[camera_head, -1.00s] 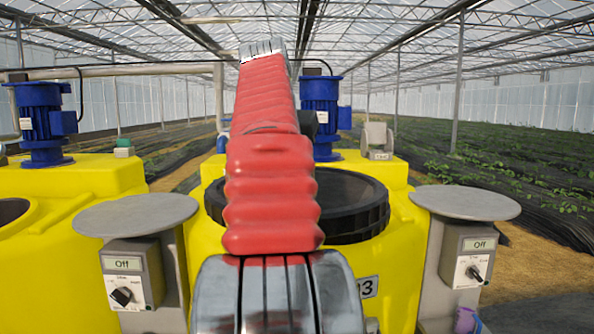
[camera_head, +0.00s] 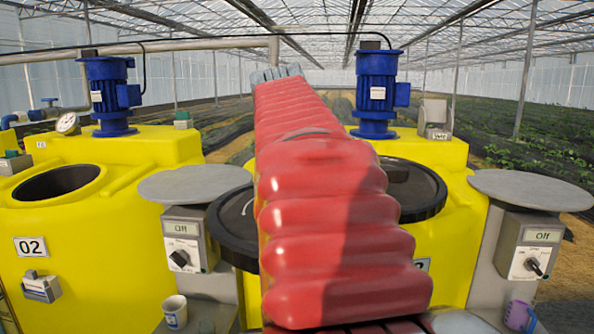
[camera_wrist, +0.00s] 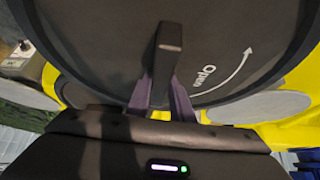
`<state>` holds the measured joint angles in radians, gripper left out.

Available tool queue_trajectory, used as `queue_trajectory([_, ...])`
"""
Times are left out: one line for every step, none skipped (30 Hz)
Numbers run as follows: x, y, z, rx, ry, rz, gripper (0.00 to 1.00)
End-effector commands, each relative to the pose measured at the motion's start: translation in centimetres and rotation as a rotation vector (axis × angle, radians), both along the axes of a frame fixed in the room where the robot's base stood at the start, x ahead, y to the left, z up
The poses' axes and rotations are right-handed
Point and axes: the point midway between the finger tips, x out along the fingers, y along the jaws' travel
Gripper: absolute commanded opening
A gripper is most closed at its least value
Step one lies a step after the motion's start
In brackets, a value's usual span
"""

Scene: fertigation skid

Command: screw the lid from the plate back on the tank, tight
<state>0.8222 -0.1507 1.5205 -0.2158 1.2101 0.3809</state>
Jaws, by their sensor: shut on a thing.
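The lid is a broad black disc with a raised bar handle and a white curved "Open" arrow; it fills most of the wrist view (camera_wrist: 100,45). My gripper (camera_wrist: 165,92) is shut on the lid's handle (camera_wrist: 170,38). In the head view the lid (camera_head: 234,222) shows left of my red arm, tilted, overlapping the left grey plate (camera_head: 190,184). Right of my arm a black round rim (camera_head: 434,192) shows on the yellow tank (camera_head: 462,215). My arm hides the middle, my gripper and whether lid and rim touch.
A grey plate (camera_head: 530,188) stands to the right above a control box (camera_head: 528,248). A second yellow tank (camera_head: 110,225) with an open mouth is at left. Blue motors (camera_head: 375,93) stand behind.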

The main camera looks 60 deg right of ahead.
Motion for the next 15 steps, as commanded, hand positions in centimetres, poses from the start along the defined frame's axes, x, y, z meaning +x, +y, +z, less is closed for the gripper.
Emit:
queue_trajectory([0.7,1.2,-0.7,-0.003,-0.002,0.033,0.0])
queue_trajectory([1.1,1.8,-1.3,-0.002,-0.002,0.052,0.0])
queue_trajectory([1.7,2.7,-2.1,-0.002,-0.001,0.077,0.0])
queue_trajectory([2.1,3.3,-2.7,-0.002,-0.001,0.097,0.0])
queue_trajectory([2.5,4.0,-3.2,-0.002,-0.002,0.117,0.0])
queue_trajectory([3.2,4.9,-4.1,-0.002,-0.001,0.145,0.0])
queue_trajectory([3.7,5.6,-4.7,-0.001,-0.002,0.167,0.0])
queue_trajectory([4.1,6.4,-5.3,-0.002,-0.001,0.187,0.0])
queue_trajectory([4.8,7.3,-6.2,-0.001,-0.002,0.216,0.0])
queue_trajectory([5.2,8.0,-6.8,-0.002,-0.001,0.237,0.0])
queue_trajectory([5.7,8.7,-7.5,-0.002,-0.001,0.257,0.0])
queue_trajectory([6.3,9.7,-8.3,-0.002,-0.001,0.286,0.0])
queue_trajectory([6.8,10.4,-8.9,-0.002,-0.001,0.307,0.0])
queue_trajectory([7.3,11.1,-9.5,-0.002,-0.001,0.329,0.0])
queue_trajectory([7.9,12.0,-10.4,-0.002,-0.001,0.356,0.0])
